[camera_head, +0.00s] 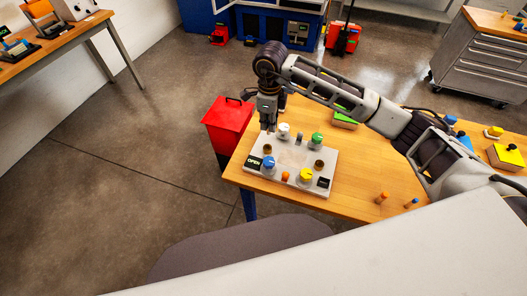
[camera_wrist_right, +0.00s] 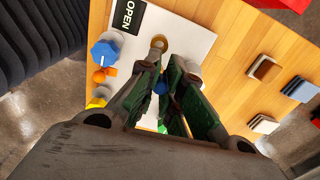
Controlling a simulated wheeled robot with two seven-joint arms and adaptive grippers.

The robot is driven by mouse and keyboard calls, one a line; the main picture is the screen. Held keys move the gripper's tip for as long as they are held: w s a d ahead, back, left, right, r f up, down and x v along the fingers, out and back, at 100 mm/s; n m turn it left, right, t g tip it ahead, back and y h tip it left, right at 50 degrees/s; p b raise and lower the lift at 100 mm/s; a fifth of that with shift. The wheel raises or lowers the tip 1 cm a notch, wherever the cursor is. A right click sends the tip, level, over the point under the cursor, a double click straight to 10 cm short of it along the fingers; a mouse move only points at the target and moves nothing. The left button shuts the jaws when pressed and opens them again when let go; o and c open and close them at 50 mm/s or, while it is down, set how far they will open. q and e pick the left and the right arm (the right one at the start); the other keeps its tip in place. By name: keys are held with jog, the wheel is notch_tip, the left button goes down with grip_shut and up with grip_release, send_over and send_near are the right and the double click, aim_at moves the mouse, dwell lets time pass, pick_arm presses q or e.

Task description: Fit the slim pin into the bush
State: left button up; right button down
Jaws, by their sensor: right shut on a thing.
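My right gripper (camera_head: 268,121) is above the back left part of a pale board (camera_head: 289,160). In the right wrist view, its fingers (camera_wrist_right: 163,88) are shut on a small blue-topped piece (camera_wrist_right: 161,86), seen end-on; I take it for the slim pin, mostly hidden by the fingers. A brown ring-shaped bush (camera_wrist_right: 158,43) lies on the board just beyond the fingertips, apart from the held piece in the picture. In the head view this bush (camera_head: 267,149) is just below the gripper. Another brown bush (camera_head: 319,164) is at the board's right. My left gripper is not in view.
The board also carries a white knob (camera_head: 284,130), green knob (camera_head: 318,139), blue knob (camera_head: 268,162) and yellow knob (camera_head: 306,175). A red bin (camera_head: 229,125) stands left of the table.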

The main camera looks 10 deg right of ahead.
aim_at(268, 134)
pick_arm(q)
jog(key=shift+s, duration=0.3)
pick_arm(e)
jog(key=shift+a+m, duration=0.25)
jog(key=shift+m, duration=0.35)
jog(key=shift+m, duration=0.5)
jog(key=shift+d+m, duration=0.1)
jog(key=shift+m, duration=0.9)
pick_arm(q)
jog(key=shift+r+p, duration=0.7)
pick_arm(e)
jog(key=shift+f, duration=3.15)
jog(key=shift+f+p, duration=0.4)
jog(key=shift+f, duration=1.45)
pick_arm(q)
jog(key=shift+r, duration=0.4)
